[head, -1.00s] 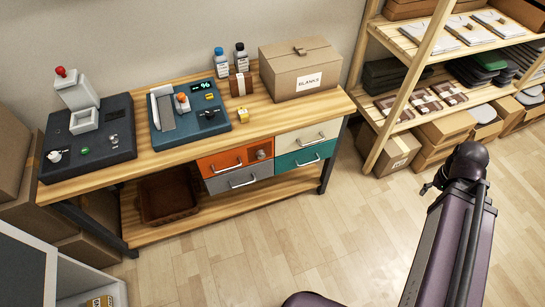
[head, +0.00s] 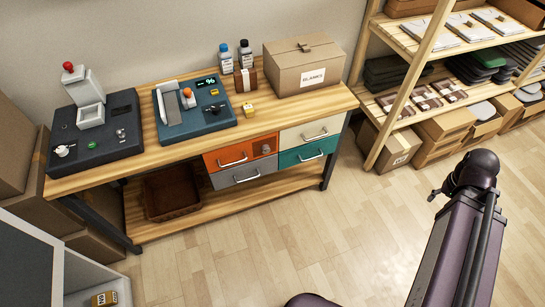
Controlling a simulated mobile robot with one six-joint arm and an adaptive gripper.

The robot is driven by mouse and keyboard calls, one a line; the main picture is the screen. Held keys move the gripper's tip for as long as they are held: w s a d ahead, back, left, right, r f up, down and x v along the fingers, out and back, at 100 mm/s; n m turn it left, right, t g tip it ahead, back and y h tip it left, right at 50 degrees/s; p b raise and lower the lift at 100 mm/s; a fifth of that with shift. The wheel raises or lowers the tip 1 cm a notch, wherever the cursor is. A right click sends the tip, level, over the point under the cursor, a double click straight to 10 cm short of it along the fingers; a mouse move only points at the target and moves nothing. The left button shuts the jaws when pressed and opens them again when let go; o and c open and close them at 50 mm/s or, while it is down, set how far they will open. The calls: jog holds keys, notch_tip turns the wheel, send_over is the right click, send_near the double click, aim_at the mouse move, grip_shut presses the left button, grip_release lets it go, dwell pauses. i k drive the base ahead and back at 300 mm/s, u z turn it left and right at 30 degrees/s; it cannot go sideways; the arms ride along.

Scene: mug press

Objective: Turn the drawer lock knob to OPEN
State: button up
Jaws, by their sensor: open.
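The orange drawer (head: 221,163) sits at the upper left of the drawer block under the workbench, and it appears closed. A small round knob (head: 265,149) is on the right part of its front, right of the white handle. The knob's markings and pointer are too small to read.
The workbench (head: 258,112) carries a dark press unit (head: 95,150), a blue panel unit (head: 215,118), bottles and a cardboard box marked BLANKS (head: 303,68). A shelf rack (head: 400,75) stands at the right. The floor (head: 300,230) before the drawers is clear.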

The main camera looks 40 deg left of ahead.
aim_at(265, 149)
jog(key=k, duration=0.75)
jog(key=u, duration=1.4)
jog(key=i, duration=0.55)
jog(key=z, duration=0.15)
